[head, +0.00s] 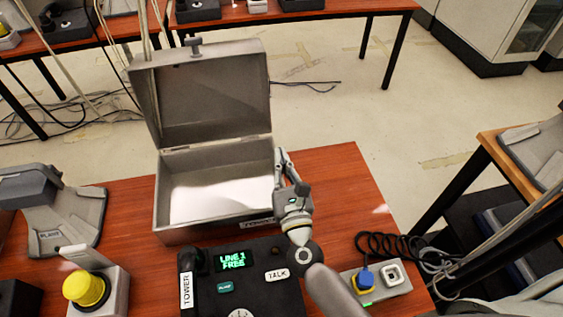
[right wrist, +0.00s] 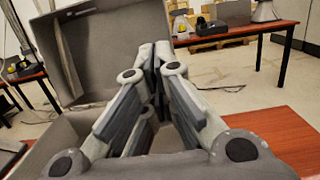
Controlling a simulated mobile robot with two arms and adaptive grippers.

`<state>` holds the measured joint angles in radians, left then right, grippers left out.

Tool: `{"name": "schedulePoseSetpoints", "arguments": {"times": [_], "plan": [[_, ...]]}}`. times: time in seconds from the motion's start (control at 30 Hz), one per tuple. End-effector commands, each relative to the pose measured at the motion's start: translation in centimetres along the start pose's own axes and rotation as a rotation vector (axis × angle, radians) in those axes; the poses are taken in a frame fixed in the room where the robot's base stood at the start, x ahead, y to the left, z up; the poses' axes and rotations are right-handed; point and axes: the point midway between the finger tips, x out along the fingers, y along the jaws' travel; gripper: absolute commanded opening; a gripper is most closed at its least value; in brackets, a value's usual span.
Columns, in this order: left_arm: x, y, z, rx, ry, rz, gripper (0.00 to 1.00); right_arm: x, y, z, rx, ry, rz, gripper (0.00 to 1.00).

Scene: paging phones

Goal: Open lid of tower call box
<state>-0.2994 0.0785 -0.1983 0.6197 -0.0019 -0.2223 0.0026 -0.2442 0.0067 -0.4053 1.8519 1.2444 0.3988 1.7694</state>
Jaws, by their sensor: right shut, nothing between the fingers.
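The grey metal tower call box (head: 165,230) stands on the red-brown table. Its lid (head: 207,100) is raised and leans back past upright, so the bright, empty-looking inside shows. The lid also fills the left of the right wrist view (right wrist: 105,50). My right gripper (head: 281,155) is at the box's right side, by its right wall near the hinge. Its fingers (right wrist: 155,60) are together with nothing between them. I cannot tell whether it touches the box wall. My left gripper is not in view.
The black TOWER phone (head: 245,290) with a green display sits in front of the box. A socket block (head: 378,282) with a coiled black cable is at right. The table's back right is clear.

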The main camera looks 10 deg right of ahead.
Motion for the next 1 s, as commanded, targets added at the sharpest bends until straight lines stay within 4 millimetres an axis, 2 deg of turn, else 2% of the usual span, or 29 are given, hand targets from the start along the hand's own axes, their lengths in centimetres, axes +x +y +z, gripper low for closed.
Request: {"name": "schedulePoseSetpoints", "arguments": {"times": [0.03,0.47,0.57,0.8,1.0], "plan": [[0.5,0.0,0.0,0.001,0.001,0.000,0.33,-0.1,0.0,-0.3,0.001,-0.003,0.000,0.00],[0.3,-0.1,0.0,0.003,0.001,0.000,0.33,-0.6,0.0,-0.1,-0.001,-0.001,0.001,0.00],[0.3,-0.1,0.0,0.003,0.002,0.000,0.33,-1.9,0.0,-0.2,-0.004,-0.001,0.002,0.00],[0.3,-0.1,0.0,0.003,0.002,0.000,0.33,-7.1,0.0,-0.2,-0.002,0.002,0.004,0.00],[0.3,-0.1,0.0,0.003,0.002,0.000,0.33,-10.5,0.0,-0.2,-0.003,-0.001,0.002,0.00]]}}
